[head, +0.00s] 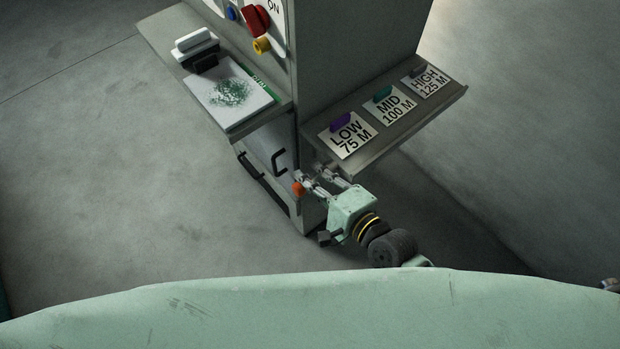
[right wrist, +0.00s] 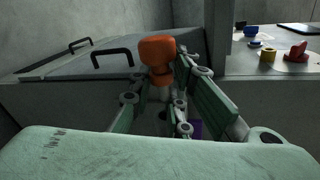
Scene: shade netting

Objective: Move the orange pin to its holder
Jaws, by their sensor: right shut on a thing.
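The orange pin (head: 297,188) shows as a small orange spot at my right gripper's fingertips in the head view. In the right wrist view the pin (right wrist: 157,58) has a chunky orange head standing up between the fingers, with a paler part below. My right gripper (head: 314,176) is shut on it, in front of the cabinet below the label shelf. The fingers (right wrist: 165,100) partly hide the pin's lower part. I cannot tell which thing is the pin's holder. My left gripper is not in view.
A sloped shelf (head: 365,149) carries LOW, MID and HIGH labels with purple (head: 341,118), teal (head: 383,93) and dark (head: 418,71) pieces. The grey cabinet has a black door handle (head: 279,161). A left shelf holds a white panel (head: 229,96). Floor at left is clear.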

